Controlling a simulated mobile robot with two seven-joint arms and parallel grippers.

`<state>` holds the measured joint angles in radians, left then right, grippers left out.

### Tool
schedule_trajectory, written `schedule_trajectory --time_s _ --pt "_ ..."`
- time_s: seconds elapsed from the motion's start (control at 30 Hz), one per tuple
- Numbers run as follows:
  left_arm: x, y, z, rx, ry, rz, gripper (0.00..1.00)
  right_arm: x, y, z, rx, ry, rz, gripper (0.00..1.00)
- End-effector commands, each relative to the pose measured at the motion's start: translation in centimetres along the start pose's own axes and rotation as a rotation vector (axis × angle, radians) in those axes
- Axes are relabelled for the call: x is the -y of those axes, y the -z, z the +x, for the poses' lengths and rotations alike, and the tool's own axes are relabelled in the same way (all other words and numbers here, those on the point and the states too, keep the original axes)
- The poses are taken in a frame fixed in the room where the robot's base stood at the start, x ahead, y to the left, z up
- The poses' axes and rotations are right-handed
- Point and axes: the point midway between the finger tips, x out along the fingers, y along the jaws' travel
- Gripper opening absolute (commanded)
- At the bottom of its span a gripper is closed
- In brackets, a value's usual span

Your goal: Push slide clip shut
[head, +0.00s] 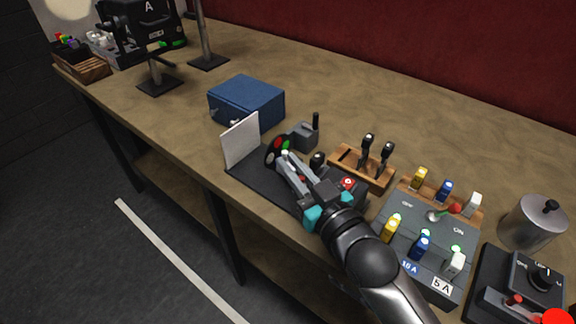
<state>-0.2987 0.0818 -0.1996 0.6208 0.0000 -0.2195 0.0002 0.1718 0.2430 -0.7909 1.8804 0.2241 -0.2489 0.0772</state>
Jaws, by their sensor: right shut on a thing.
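My right gripper (284,162) reaches over a black base plate (247,182) near the table's front edge. It is shut on a small part at its fingertips, mostly hidden by the fingers. A round black disc (271,155) with red and green spots stands right at the fingertips, and a white upright panel (240,140) stands to their left. I cannot clearly make out the slide clip or how far shut it is; my gripper and arm cover much of the plate. My left gripper is not in view.
A blue box (246,101) stands behind the white panel. A grey lever block (305,136) and a wooden rack (362,170) stand behind my gripper. A grey switch panel (408,211) and a metal pot (532,222) are to the right.

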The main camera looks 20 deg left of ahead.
Motion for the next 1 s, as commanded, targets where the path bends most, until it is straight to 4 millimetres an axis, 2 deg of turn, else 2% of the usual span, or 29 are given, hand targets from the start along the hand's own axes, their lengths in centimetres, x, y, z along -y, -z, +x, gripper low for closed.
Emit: schedule_trajectory --time_s 0.2,0.23,0.5,1.0 --pt "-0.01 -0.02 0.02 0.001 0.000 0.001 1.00 -0.47 0.01 0.04 0.000 -0.008 -0.004 0.00" --pt "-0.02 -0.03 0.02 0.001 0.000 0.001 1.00 -0.49 0.01 0.04 0.000 -0.008 -0.004 0.16" --pt "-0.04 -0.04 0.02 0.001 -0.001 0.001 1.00 -0.46 0.00 0.04 0.000 -0.008 -0.004 0.46" --pt "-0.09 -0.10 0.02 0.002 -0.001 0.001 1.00 -0.55 -0.06 0.01 0.002 -0.009 -0.005 0.46"
